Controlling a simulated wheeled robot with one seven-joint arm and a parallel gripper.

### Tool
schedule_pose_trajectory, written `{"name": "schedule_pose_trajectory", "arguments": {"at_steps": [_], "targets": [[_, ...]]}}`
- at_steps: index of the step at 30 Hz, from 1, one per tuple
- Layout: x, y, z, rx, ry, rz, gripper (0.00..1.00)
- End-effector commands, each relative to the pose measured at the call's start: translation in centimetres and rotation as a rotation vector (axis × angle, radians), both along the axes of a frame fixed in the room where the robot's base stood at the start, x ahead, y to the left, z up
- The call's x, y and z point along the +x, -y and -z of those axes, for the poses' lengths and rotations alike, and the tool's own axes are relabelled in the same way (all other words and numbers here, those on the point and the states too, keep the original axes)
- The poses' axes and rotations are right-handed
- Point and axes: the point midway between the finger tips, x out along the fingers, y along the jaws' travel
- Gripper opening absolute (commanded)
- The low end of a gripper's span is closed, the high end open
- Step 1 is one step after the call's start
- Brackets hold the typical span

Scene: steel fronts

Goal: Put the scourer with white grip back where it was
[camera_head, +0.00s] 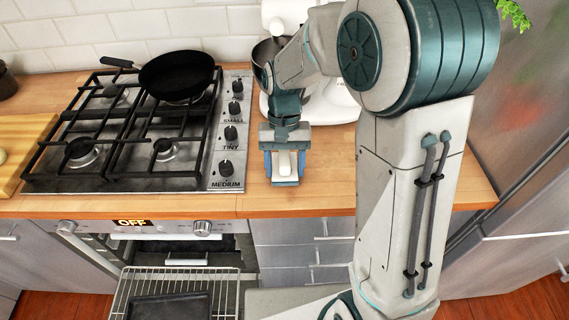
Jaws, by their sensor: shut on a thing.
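The scourer with white grip (287,164) is between the fingers of my gripper (285,170), over the wooden counter just right of the stove. Its white grip shows on top, with a blue-grey edge lower down. My gripper is pointed down and shut on it. I cannot tell whether the scourer touches the counter or hangs slightly above it.
A gas stove (215,150) with a black frying pan (176,76) stands to the left. A white stand mixer (335,104) is behind my gripper. The oven below is open, its rack (130,290) pulled out with a dark tray (170,307). Bare counter (325,190) lies right of my gripper.

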Motion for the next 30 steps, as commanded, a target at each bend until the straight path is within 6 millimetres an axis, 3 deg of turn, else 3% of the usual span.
{"name": "schedule_pose_trajectory", "arguments": {"at_steps": [11, 12, 14, 23, 26, 30], "targets": [[0.0, 0.0, 0.5, 0.000, 0.000, 0.000, 0.36], [0.0, 0.0, 0.5, 0.000, 0.000, 0.000, 0.63], [0.0, 0.0, 0.4, 0.000, 0.000, 0.000, 0.79], [0.0, 0.0, 0.3, 0.000, 0.001, 0.000, 0.79], [0.2, 0.0, -0.4, 0.001, 0.003, 0.000, 0.79], [0.9, 0.0, -2.6, 0.002, 0.007, 0.001, 0.79]]}}
